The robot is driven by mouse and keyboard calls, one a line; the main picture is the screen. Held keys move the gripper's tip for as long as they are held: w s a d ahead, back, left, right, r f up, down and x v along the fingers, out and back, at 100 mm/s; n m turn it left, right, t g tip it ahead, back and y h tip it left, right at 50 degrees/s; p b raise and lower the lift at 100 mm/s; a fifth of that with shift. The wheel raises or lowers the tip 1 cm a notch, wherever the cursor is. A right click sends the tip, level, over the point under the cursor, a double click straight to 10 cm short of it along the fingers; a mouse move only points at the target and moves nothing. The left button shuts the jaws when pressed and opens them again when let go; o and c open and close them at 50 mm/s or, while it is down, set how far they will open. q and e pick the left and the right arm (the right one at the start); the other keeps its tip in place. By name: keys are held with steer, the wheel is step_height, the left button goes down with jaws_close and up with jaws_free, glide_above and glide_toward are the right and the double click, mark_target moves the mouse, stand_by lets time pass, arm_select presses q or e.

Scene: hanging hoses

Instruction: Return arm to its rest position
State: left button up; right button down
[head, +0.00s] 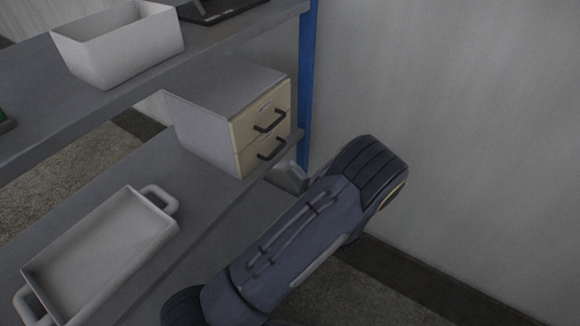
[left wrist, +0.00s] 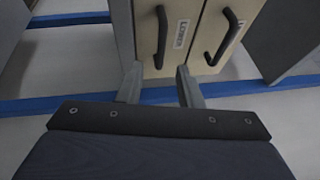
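My left arm (head: 290,240) reaches up from the bottom of the head view beside the shelf. My left gripper (head: 290,177) shows only in part there, just in front of the shelf edge by the small drawer cabinet. In the left wrist view the left gripper (left wrist: 158,70) has its two fingers apart with nothing between them. The cabinet (head: 215,115) has two cream drawers with black handles, and both look shut. One drawer front (left wrist: 180,40) with its label lies just beyond the fingers. I cannot tell whether they touch it. My right gripper is not in view.
A white tray with handles (head: 100,255) lies on the lower shelf (head: 200,200). A white open bin (head: 120,45) stands on the upper shelf (head: 50,85). A blue post (head: 307,60) rises at the shelf corner. A bare grey wall (head: 450,120) fills the right side.

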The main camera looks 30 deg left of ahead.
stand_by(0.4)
arm_select(q)
steer(key=w+r+n+h, duration=0.1)
steer(key=w+n+h, duration=0.35)
steer(key=h, duration=0.55)
steer(key=s+d+r+n+t+h, duration=0.1)
steer(key=s+d+r+h, duration=0.2)
steer(key=r+h, duration=0.2)
steer(key=s+d+r+n+t+h, duration=0.1)
steer(key=s+d+r+n+h, duration=0.15)
steer(key=d+r+h, duration=0.2)
steer(key=s+r+g+h, duration=0.2)
steer(key=s+g, duration=0.3)
steer(key=s, duration=2)
step_height(320, 180, up, 32)
steer(key=p, duration=3.3)
steer(key=shift+r, duration=0.25)
